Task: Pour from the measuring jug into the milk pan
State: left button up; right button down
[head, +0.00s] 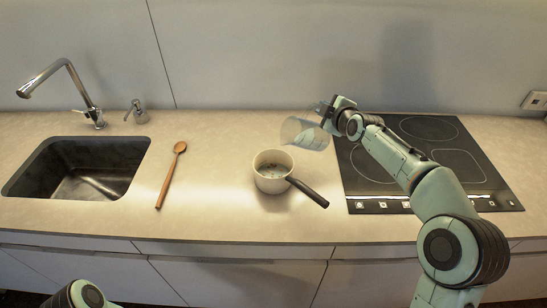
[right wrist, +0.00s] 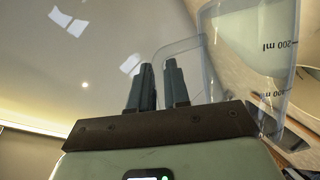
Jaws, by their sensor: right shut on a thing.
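The clear measuring jug (head: 304,133) is held tilted to the left, its mouth above and just right of the milk pan. Its wall with printed marks shows in the right wrist view (right wrist: 252,45). My right gripper (head: 328,111) is shut on the jug's handle; in the right wrist view its fingers (right wrist: 160,84) close around the handle. The cream milk pan (head: 268,182) stands on the counter, its black handle pointing to the lower right. Some contents show inside the pan, but I cannot tell whether a stream is falling. My left gripper is out of view.
A black cooktop (head: 430,165) lies right of the pan. A wooden spoon (head: 171,175) lies on the counter (head: 220,215) to the left. A sink (head: 75,167), a tap (head: 80,90) and a soap dispenser (head: 136,111) are farther left.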

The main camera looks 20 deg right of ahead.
jog(key=d+f+m+y+b, duration=0.1)
jog(key=d+f+m, duration=0.1)
jog(key=f, duration=0.2)
jog(key=w+d+f+m+y+b, duration=0.1)
jog(key=d+f+m+y, duration=0.1)
jog(key=f, duration=0.2)
jog(key=d+f+m+g+y+b, duration=0.1)
jog(key=d+f+m+y, duration=0.1)
jog(key=d+f, duration=0.1)
jog(key=shift+w+f+m, duration=0.3)
jog(key=shift+f, duration=0.25)
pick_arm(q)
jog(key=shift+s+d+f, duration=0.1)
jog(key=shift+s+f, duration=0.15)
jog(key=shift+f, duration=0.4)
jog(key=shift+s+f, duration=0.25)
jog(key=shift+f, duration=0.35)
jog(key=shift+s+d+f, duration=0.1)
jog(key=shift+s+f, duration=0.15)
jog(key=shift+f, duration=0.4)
pick_arm(e)
jog(key=shift+f+m+y, duration=0.3)
jog(key=shift+f, duration=0.25)
